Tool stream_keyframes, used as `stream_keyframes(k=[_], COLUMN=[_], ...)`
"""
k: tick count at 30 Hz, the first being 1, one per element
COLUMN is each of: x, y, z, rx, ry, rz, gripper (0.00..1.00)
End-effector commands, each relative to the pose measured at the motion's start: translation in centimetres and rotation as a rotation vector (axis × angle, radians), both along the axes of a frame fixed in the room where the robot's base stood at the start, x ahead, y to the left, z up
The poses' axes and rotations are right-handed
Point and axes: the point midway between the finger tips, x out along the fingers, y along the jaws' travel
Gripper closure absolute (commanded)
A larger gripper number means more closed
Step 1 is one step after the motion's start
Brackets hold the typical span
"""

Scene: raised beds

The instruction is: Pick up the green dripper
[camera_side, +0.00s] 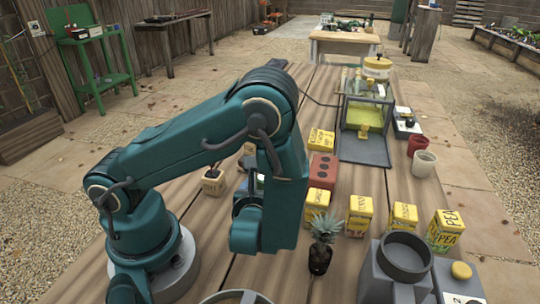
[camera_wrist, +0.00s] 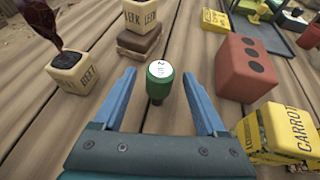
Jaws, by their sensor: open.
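The green dripper (camera_wrist: 160,90) stands on the wooden table in the wrist view, a small green piece with a white round top bearing a dark "2". My gripper (camera_wrist: 158,77) is open, with one blue finger on each side of the dripper. There is a gap of bare table between each finger and the dripper, and nothing is held. In the side view my own arm hides the dripper and most of the gripper.
A BEET block (camera_wrist: 75,73) stands left and a LEEK block (camera_wrist: 140,15) beyond. A red block with dark dots (camera_wrist: 245,70) and a yellow CARROT box (camera_wrist: 280,133) are close on the right. Seed boxes (camera_side: 359,213) and a small potted plant (camera_side: 322,240) stand farther right.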

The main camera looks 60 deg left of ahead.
Motion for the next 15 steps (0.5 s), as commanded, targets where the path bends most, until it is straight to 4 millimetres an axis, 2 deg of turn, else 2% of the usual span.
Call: stream_keyframes(k=[7, 15], x=[1.3, 2.0], y=[2.2, 2.9], z=[-1.1, -1.5], rx=[0.0, -0.002], ry=[0.002, 0.0], rz=[0.007, 0.003], gripper=[0.26, 0.26])
